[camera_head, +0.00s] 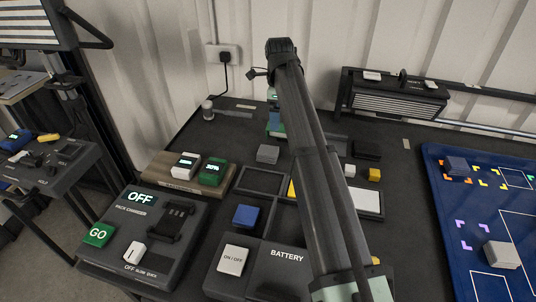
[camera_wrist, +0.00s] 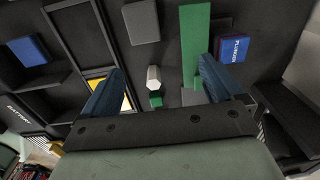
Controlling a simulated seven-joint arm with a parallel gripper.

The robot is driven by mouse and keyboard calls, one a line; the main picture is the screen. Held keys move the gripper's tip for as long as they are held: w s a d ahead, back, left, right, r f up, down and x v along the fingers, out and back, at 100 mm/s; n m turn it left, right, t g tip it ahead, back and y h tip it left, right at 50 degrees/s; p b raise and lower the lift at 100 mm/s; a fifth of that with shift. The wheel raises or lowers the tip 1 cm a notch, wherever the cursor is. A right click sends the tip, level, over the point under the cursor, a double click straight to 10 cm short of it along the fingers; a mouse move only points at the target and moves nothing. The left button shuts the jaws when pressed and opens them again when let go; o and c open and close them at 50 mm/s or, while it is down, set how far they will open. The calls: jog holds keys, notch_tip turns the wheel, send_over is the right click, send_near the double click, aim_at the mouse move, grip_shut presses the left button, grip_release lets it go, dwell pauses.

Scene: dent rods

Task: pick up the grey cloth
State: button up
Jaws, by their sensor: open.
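A small grey folded piece (camera_head: 268,153), which looks like the grey cloth, lies flat on the dark bench behind the black-framed tray. In the wrist view the grey cloth (camera_wrist: 141,22) is near the top edge, ahead of my fingers and apart from them. My gripper (camera_wrist: 160,88) is open, its two dark blue fingers spread with nothing held between them. In the head view my arm hides most of the gripper, and the cloth shows just left of the arm.
A green strip (camera_wrist: 195,45), a blue labelled box (camera_wrist: 232,50) and a white hexagonal piece (camera_wrist: 153,78) are near my fingers. The black-framed tray (camera_head: 262,180) and a blue block (camera_head: 246,215) are nearer the front.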

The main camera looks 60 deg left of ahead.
aim_at(268, 150)
jog(key=s+f, duration=0.1)
jog(key=f, duration=0.3)
jog(key=s+f, duration=0.1)
jog(key=f, duration=0.4)
jog(key=s+f, duration=0.1)
jog(key=f, duration=0.4)
jog(key=shift+s+a+f, duration=0.15)
jog(key=shift+s+f, duration=0.05)
jog(key=shift+f, duration=0.05)
jog(key=c, duration=1)
